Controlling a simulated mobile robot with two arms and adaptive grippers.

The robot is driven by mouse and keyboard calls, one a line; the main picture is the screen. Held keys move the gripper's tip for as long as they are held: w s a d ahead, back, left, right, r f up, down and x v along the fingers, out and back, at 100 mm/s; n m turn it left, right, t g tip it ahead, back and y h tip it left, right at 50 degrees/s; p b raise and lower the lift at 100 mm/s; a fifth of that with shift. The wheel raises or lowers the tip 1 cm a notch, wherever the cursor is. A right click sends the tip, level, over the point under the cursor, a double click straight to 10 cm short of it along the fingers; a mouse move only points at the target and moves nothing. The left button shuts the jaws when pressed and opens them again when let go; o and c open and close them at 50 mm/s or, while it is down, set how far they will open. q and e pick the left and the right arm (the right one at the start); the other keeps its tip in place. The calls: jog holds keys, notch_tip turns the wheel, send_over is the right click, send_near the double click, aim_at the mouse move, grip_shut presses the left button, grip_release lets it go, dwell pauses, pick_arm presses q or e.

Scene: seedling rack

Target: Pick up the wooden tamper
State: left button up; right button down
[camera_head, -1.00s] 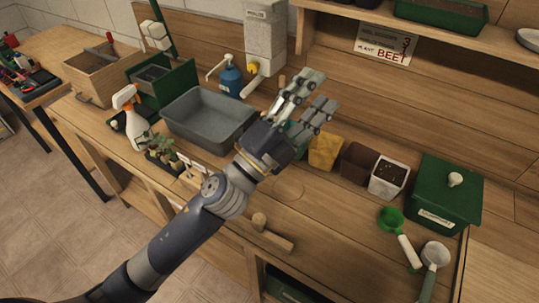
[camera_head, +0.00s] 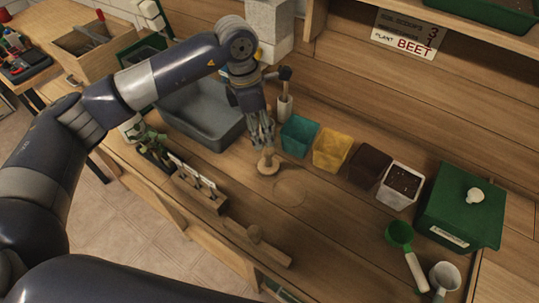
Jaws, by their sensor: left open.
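The wooden tamper (camera_head: 268,166) stands on the bench, with a round base and a short upright handle. It is right of the grey basin and in front of the teal pot. My left gripper (camera_head: 262,143) is open and points down right over it. The fingertips hide the top of the handle, and I cannot tell whether they touch it. My right gripper is not in view.
Teal (camera_head: 298,136), yellow (camera_head: 332,152), brown (camera_head: 370,166) and white (camera_head: 401,185) pots stand to the right. The grey basin (camera_head: 215,130) is left. A wooden block with a knob (camera_head: 262,245) and a label holder (camera_head: 203,195) lie near the front edge.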

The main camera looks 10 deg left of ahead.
aim_at(268, 149)
pick_arm(q)
jog(key=f, duration=0.1)
jog(key=f+p, duration=0.1)
jog(key=f, duration=0.3)
jog(key=shift+w+d, duration=0.15)
jog(key=shift+d, duration=0.15)
jog(key=shift+w+f+p, duration=0.1)
jog(key=shift+f+p, duration=0.15)
jog(key=shift+p, duration=0.25)
jog(key=f, duration=0.1)
jog(key=f+p, duration=0.1)
jog(key=w+d+f+p, duration=0.1)
jog(key=f, duration=0.1)
jog(key=shift+f, duration=0.35)
grip_shut()
